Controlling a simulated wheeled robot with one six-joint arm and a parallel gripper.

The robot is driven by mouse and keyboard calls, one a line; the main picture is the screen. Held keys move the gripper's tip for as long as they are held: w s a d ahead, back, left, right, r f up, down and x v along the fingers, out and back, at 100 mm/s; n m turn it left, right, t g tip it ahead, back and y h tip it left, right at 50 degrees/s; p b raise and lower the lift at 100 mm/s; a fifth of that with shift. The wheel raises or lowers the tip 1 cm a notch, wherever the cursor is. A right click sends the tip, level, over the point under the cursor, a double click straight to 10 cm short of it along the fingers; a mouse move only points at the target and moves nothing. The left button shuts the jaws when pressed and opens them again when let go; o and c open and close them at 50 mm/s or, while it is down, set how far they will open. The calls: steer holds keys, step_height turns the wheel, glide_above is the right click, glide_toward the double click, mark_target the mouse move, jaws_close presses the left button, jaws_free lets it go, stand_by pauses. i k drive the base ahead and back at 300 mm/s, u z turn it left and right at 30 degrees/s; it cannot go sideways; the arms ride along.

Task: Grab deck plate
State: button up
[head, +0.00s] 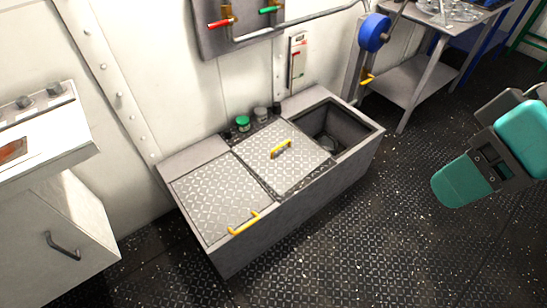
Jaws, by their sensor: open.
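Two diamond-tread deck plates lie on a long grey box. The left deck plate (210,196) has a yellow handle (245,223) near its front edge. The middle deck plate (297,169) has a yellow handle (281,149) near its centre. The box's right bay (347,124) is uncovered, with a dark interior and a small rounded thing inside that is hard to make out. Teal and dark links of my arm are at the right, apart from the box. I cannot see my gripper's fingers.
Jars, one with a green lid (242,121), stand behind the plates. A white cabinet (60,220) is at the left. A metal table (410,80) and a blue wheel (374,32) are at the back right. The dark floor (350,240) in front is clear.

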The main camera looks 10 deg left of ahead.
mark_target(280, 155)
steer(key=z, duration=0.05)
steer(key=k, duration=1.15)
steer(key=z, duration=0.3)
steer(key=i, duration=1.75)
steer(key=u, duration=1.3)
steer(key=i, duration=0.7)
steer(key=u, duration=0.8)
